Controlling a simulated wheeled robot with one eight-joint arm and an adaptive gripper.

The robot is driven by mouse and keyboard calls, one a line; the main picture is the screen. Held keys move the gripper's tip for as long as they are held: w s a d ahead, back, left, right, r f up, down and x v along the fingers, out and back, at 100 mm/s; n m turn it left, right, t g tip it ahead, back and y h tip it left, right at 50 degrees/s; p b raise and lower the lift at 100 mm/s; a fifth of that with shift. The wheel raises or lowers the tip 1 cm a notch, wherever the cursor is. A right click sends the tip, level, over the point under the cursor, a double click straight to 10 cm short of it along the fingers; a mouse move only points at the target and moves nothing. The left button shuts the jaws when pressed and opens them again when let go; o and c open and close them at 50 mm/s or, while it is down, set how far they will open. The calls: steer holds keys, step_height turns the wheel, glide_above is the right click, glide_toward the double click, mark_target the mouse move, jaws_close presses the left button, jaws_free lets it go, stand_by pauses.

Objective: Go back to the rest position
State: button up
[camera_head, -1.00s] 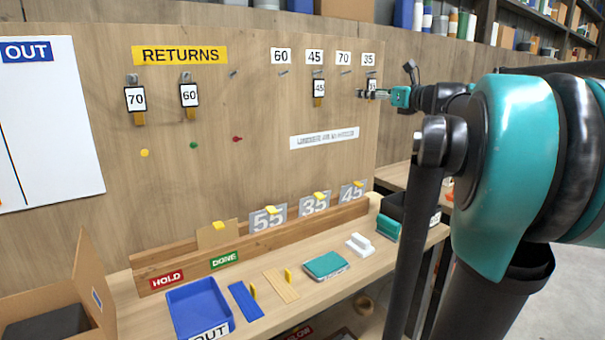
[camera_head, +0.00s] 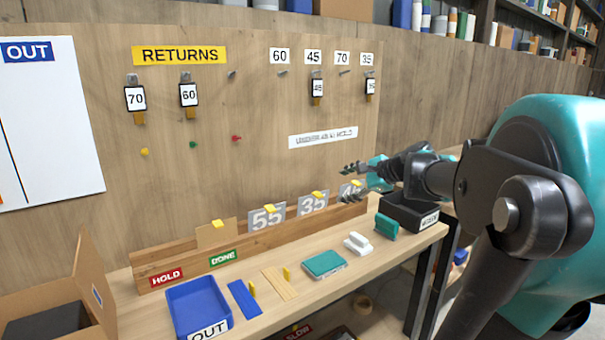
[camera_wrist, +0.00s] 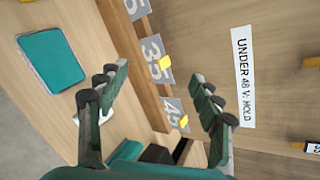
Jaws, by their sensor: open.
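My gripper (camera_head: 352,182) is open and empty in the head view. It hangs in front of the board, above the right end of the wooden rack (camera_head: 245,242), and partly covers the 45 plate (camera_head: 347,187). In the wrist view my gripper's fingers (camera_wrist: 160,95) are spread wide with nothing between them. The 35 plate (camera_wrist: 153,58) and the 45 plate show beyond them there. A tag marked 35 (camera_head: 370,87) hangs on the board under the 35 label, clear of my gripper.
A 45 tag (camera_head: 317,89) hangs beside it; 70 (camera_head: 136,99) and 60 (camera_head: 189,96) tags hang under RETURNS. The bench holds a blue OUT tray (camera_head: 200,305), a teal-topped box (camera_head: 324,264), a white block (camera_head: 358,243) and a black bin (camera_head: 408,212). Shelves stand behind at right.

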steer(key=s+d+f+n+g+h, duration=0.2)
steer(key=s+d+f+n+h, duration=0.1)
steer(key=s+f+n, duration=0.5)
steer(key=s+d+f+n+g+h, duration=0.2)
steer(key=s+f+n+h, duration=0.3)
steer(key=s+f, duration=0.9)
step_height(320, 180, down, 7)
steer(key=d+n, duration=0.1)
steer(key=n, duration=0.2)
steer(key=shift+s+d+r+n+g, duration=0.15)
steer(key=shift+s+n+g, duration=0.15)
steer(key=shift+s+g, duration=0.1)
